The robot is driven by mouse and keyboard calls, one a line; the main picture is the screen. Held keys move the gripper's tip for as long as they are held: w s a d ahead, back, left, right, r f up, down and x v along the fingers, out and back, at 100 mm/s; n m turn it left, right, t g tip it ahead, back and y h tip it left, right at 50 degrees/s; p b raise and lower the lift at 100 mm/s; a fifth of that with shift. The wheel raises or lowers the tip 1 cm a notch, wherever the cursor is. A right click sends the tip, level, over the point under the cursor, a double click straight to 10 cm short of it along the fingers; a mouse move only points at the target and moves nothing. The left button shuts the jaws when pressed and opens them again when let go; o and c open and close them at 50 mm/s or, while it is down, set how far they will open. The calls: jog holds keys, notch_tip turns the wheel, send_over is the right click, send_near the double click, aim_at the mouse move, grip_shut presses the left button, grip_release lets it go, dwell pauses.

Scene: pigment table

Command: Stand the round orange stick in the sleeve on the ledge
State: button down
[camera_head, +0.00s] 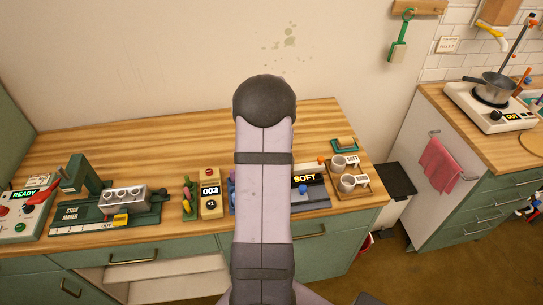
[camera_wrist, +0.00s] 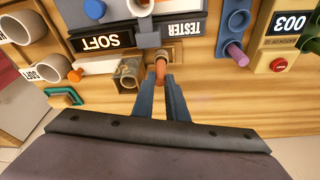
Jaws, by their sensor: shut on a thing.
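In the wrist view my gripper (camera_wrist: 162,84) is shut on the round orange stick (camera_wrist: 160,69), whose orange end shows beyond the fingertips. The stick's far end is at a small brownish ring, which looks like the sleeve (camera_wrist: 162,54), at the tan ledge (camera_wrist: 178,53) below the TESTER sign. I cannot tell whether the stick is inside the ring or only in front of it. In the head view my own arm hides the gripper, stick and sleeve.
A patterned cylinder (camera_wrist: 129,70) stands close beside the stick. A blue holder (camera_wrist: 229,28) with a purple stick (camera_wrist: 236,54) and the 003 counter box (camera_head: 210,193) are nearby. White cups (camera_head: 347,183) stand right of the SOFT sign (camera_head: 305,178). The counter's back (camera_head: 160,135) is clear.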

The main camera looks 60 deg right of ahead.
jog(key=shift+f+b, duration=0.6)
jog(key=shift+f, duration=0.4)
dwell(0.4)
jog(key=c, duration=1.7)
grip_release()
jog(key=shift+d+r+p, duration=0.1)
jog(key=shift+r+p, duration=1.3)
jog(key=shift+r, duration=0.45)
jog(key=shift+r+p, duration=1.6)
jog(key=shift+r, duration=0.6)
